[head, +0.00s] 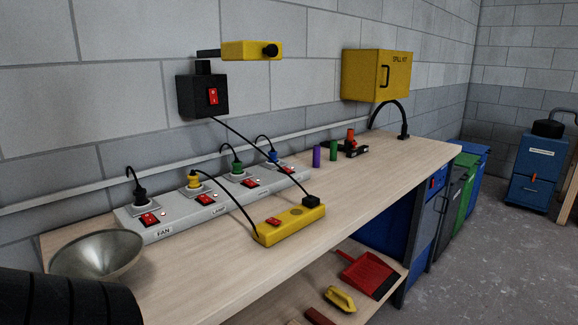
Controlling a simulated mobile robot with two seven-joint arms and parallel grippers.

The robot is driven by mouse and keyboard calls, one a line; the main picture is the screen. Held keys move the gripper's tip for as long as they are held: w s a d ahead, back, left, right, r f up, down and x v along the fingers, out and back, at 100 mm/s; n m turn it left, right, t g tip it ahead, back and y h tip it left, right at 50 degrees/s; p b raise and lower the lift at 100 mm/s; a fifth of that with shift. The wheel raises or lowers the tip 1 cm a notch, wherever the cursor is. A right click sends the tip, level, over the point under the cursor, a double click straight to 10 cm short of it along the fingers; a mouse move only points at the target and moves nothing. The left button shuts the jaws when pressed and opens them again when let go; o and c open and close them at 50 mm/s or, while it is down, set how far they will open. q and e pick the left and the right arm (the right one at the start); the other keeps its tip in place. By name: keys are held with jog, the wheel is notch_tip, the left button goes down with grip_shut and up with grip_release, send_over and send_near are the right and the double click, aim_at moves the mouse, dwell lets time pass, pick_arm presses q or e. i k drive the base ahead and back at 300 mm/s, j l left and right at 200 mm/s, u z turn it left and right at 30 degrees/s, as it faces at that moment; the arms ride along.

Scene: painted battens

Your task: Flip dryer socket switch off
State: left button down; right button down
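A long light-grey power strip (190,218) lies on the bench against the wall. It has several sockets, each with a red rocker switch and a plug: black (139,193), yellow (193,181), green (238,169) and blue (273,157). The label at the near end reads FAN (164,232), and the one after it seems to read LAMP (218,210). The farther labels are too small to read, so I cannot tell which socket is the dryer's. The red switches (149,219) are small, and their positions are unclear. Neither gripper is in view.
A yellow box (290,224) with a red switch sits before the strip. A metal bowl (98,256) stands at the near left. A black wall box (203,97) has a red switch, and its cable hangs across the strip. A yellow SPILL KIT cabinet (373,75) is farther right.

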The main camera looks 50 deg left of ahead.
aim_at(248, 182)
jog(key=i+l+u, duration=0.2)
jog(key=i+u, duration=0.3)
jog(key=i, duration=0.25)
jog(key=i+l+u, duration=0.45)
jog(key=i, duration=0.25)
jog(key=i+l+u, duration=0.5)
jog(key=i+l, duration=0.1)
jog(key=l, duration=0.1)
